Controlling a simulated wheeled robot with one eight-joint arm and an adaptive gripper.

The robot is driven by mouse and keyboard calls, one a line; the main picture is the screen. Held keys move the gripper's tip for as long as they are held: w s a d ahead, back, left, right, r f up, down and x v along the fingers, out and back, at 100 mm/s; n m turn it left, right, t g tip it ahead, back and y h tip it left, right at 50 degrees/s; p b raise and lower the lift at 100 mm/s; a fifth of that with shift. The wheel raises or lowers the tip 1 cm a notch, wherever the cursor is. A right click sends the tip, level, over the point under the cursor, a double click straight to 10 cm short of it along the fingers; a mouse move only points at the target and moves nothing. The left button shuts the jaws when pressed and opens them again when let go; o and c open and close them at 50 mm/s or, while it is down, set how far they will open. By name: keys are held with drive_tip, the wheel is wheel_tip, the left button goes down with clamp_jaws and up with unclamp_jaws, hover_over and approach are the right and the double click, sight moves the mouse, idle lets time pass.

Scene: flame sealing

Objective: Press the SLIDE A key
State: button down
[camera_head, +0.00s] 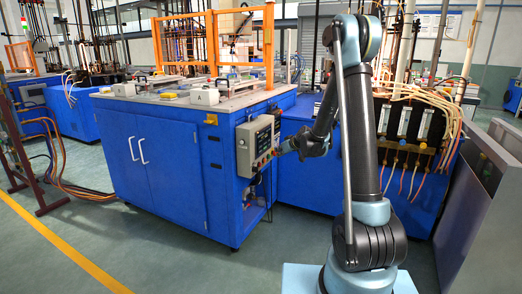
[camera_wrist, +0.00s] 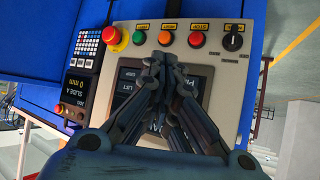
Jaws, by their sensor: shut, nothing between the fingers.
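The control panel (camera_wrist: 224,78) fills much of the wrist view, and its box (camera_head: 255,143) shows on the blue cabinet's right side in the head view. I cannot make out a separate SLIDE A key. My gripper (camera_wrist: 163,62) is shut and empty in front of this area; contact cannot be told. It also shows beside the panel in the head view (camera_head: 283,149).
A red mushroom button (camera_wrist: 117,40), a green button (camera_wrist: 139,37), an orange button (camera_wrist: 165,38), a red button (camera_wrist: 196,40) and a black knob (camera_wrist: 233,40) line the panel's upper part. A keypad (camera_wrist: 87,46) sits at left. The blue cabinet (camera_head: 170,175) stands left of my arm.

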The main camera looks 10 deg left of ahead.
sight(260, 146)
drive_tip(key=w+a, duration=0.2)
drive_tip(key=a, duration=0.4)
drive_tip(key=shift+w+a, duration=0.1)
drive_tip(key=shift+a, duration=0.15)
idle(1.4)
drive_tip(key=shift+w+a+r, duration=0.1)
drive_tip(key=shift+a, duration=0.2)
